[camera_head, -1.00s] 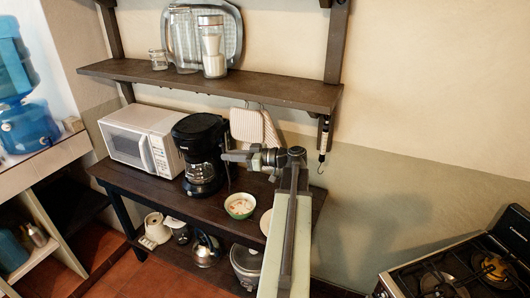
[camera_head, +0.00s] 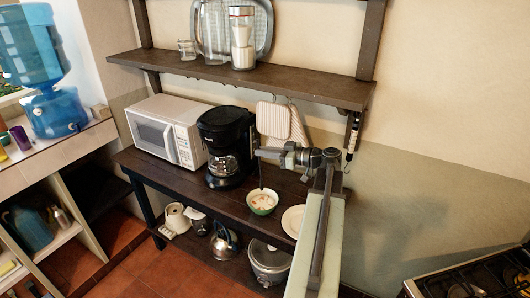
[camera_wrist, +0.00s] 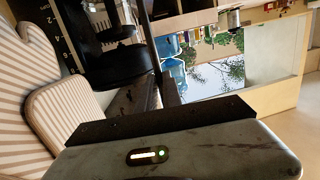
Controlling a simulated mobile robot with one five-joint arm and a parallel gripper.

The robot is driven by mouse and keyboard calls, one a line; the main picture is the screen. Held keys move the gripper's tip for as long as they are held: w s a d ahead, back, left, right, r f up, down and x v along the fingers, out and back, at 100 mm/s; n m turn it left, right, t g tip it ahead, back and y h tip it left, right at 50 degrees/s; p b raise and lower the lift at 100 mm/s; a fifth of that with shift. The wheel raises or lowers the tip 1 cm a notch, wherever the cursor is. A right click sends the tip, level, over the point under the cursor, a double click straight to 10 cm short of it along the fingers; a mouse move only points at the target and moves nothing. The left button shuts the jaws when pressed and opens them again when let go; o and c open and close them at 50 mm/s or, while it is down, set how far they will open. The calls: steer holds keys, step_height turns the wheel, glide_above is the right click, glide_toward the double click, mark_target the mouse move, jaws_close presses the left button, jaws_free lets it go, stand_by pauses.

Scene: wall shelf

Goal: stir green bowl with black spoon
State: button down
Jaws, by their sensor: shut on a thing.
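The green bowl (camera_head: 262,211) stands on the dark wooden table, with pale contents inside. My gripper (camera_head: 258,153) is above it, in front of the coffee maker's right side. It is shut on the black spoon (camera_head: 261,176), which hangs down toward the bowl. The spoon's lower end is over or inside the bowl; I cannot tell whether it touches the contents. The wrist view shows a dark gripper part close up, and the bowl is not visible there.
A black coffee maker (camera_head: 224,140) stands left of the bowl, with a white microwave (camera_head: 163,130) farther left. A pale plate (camera_head: 293,221) lies right of the bowl, partly behind my arm. Pot holders (camera_head: 274,120) hang behind. The wooden shelf (camera_head: 250,83) runs above.

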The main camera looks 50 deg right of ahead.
steer(key=f+b, duration=0.1)
steer(key=f, duration=0.1)
steer(key=f+b, duration=0.1)
steer(key=b, duration=0.1)
steer(key=shift+w+f, duration=0.2)
steer(key=shift+f, duration=0.2)
steer(key=f+b, duration=0.5)
steer(key=shift+s+f+b, duration=0.3)
steer(key=shift+s+b, duration=0.05)
steer(key=shift+s+d, duration=0.1)
